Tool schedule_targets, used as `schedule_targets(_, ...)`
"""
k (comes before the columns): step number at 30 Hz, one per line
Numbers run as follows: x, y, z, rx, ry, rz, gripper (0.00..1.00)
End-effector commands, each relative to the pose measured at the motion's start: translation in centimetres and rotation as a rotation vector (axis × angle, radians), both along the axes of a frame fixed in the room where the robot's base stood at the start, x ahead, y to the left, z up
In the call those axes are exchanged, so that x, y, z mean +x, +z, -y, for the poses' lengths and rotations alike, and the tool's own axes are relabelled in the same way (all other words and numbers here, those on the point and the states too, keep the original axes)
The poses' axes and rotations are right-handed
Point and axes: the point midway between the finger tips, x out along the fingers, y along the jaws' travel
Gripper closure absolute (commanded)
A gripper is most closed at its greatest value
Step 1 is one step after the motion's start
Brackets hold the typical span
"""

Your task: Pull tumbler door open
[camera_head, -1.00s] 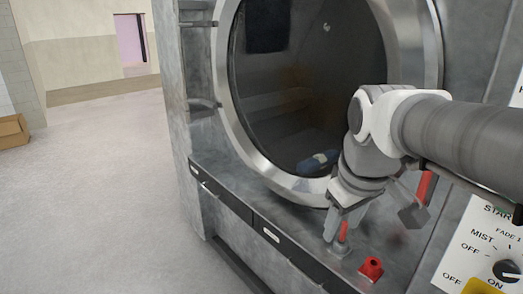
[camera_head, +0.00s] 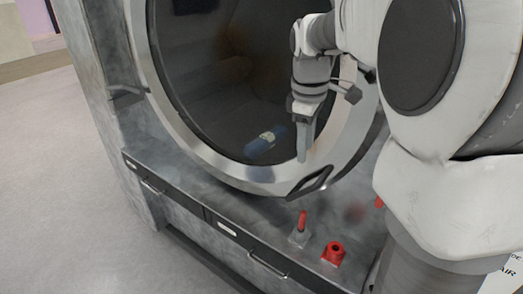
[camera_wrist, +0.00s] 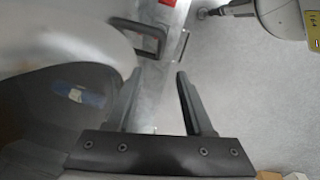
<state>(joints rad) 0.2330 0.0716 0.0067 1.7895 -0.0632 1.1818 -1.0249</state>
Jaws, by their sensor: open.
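The tumbler door (camera_head: 205,166) is a round dark window in a wide metal ring on the grey machine, and it looks shut. Its black loop handle (camera_head: 311,182) sits at the lower right of the ring. In the wrist view the handle (camera_wrist: 150,36) is ahead of the fingers and left of the gap between them. My gripper (camera_head: 304,158) hangs in front of the ring, just above the handle in the head view. In the wrist view my gripper (camera_wrist: 160,76) is open and empty, and the handle is not between its fingers.
A red lever (camera_head: 302,221) and a red knob (camera_head: 333,253) stand on the ledge below the door. Drawer handles (camera_head: 268,266) line the ledge front. A blue item (camera_head: 266,143) shows behind the glass. The floor (camera_head: 60,160) at left is clear.

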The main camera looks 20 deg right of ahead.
Motion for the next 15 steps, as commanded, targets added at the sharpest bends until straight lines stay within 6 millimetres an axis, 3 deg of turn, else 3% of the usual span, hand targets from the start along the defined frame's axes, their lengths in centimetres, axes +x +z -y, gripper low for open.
schedule_targets(15,0.7,-10.9,0.8,0.002,-0.002,-0.005,0.48)
